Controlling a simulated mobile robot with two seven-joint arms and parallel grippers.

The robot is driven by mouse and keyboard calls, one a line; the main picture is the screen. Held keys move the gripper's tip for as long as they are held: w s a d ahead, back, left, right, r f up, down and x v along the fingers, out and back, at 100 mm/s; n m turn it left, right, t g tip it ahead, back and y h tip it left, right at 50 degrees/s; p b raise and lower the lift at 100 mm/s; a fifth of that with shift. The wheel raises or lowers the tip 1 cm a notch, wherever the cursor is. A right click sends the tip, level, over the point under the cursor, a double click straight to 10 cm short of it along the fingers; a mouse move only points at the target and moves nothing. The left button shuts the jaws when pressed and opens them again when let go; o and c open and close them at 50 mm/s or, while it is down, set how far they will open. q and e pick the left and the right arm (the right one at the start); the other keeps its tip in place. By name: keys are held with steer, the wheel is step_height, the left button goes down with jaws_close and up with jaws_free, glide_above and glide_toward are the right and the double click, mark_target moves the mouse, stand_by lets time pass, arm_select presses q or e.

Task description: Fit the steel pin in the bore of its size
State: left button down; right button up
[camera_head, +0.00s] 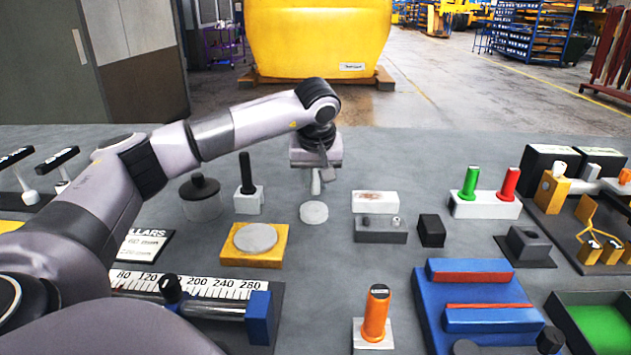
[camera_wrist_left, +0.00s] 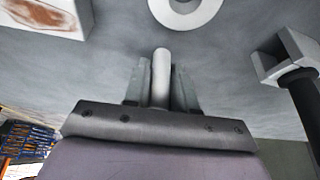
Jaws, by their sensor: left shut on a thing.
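My left gripper (camera_head: 316,178) points down over the middle of the table, shut on the light grey steel pin (camera_head: 316,187). The pin shows upright in the head view, and in the left wrist view (camera_wrist_left: 161,75) it stands out between the two fingers. A pale round disc (camera_head: 314,213) lies on the table just in front of the pin, towards me. In the left wrist view a pale ring (camera_wrist_left: 203,14) with a grey centre is cut by the top edge; it seems to be this disc. The pin appears apart from it. My right gripper is not in view.
A white block with a rusty top (camera_head: 375,201) and a dark grey block (camera_head: 380,236) stand to the right. A black-handled white block (camera_head: 248,204) stands left. An orange plate (camera_head: 230,255) carries another disc. An orange-handled tool (camera_head: 375,315) and blue fixture (camera_head: 430,300) are nearer me.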

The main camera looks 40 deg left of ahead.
arm_select(q)
step_height(320, 180, up, 19)
steer(key=p, duration=0.2)
steer(key=shift+s, duration=0.1)
